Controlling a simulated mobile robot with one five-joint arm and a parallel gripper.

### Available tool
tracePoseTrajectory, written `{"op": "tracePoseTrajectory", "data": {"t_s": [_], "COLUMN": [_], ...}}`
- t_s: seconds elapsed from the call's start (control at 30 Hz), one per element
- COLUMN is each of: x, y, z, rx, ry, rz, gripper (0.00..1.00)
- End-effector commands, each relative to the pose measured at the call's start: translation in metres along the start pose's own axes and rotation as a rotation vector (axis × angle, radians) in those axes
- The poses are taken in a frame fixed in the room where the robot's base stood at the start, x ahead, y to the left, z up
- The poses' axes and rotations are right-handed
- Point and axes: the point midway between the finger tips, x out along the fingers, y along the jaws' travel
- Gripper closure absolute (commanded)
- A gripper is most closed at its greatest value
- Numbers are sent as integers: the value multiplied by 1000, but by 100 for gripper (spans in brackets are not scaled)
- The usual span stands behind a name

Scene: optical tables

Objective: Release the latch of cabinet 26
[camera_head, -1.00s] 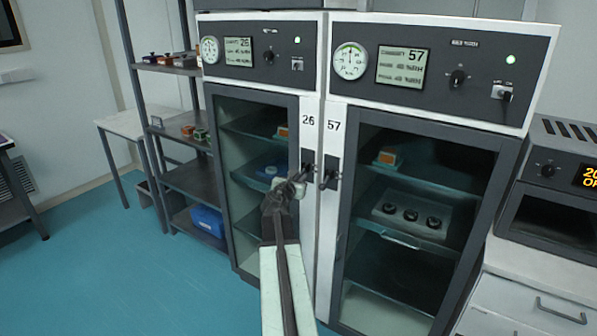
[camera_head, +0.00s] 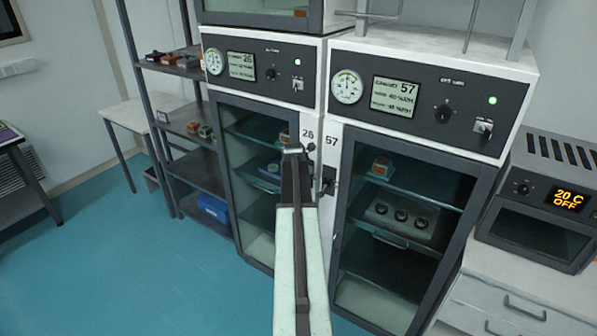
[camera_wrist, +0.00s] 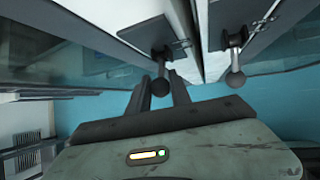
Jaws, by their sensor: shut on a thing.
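Cabinet 26 (camera_head: 260,100) is the left one of two glass-door cabinets, and its door looks closed. Its latch (camera_head: 311,147), a dark handle with a ball knob, sits on the white strip under the number 26. My gripper (camera_head: 293,150) is at that latch, coming from the front. In the wrist view the ball knob (camera_wrist: 160,87) shows between the two fingers of my gripper (camera_wrist: 159,95), which are shut on the handle. The exact finger contact is partly hidden.
Cabinet 57 (camera_head: 480,130) stands close on the right, with its own latch (camera_head: 328,187); that latch is right beside my fingers in the wrist view (camera_wrist: 235,78). A shelf rack (camera_head: 190,150) stands left, an oven (camera_head: 540,205) right. Teal floor (camera_head: 130,250) is open at front left.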

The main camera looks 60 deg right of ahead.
Motion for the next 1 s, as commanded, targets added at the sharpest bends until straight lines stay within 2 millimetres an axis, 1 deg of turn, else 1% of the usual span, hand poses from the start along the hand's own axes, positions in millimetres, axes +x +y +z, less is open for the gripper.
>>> {"op": "tracePoseTrajectory", "data": {"t_s": [0.03, 0.3, 0.7, 0.73, 0.8, 1.0], "x": [-2, -2, -2, -2, -2, -2], "y": [1, 0, 0, 0, 0, 0], "z": [4, 5, 5, 5, 5, 5], "rx": [6, 20, 22, 22, 22, 22], "ry": [18, 72, 77, 77, 76, 77], "rz": [-2, -7, -7, -7, -7, -7], "gripper": [100, 100, 100, 72, 54, 54]}}
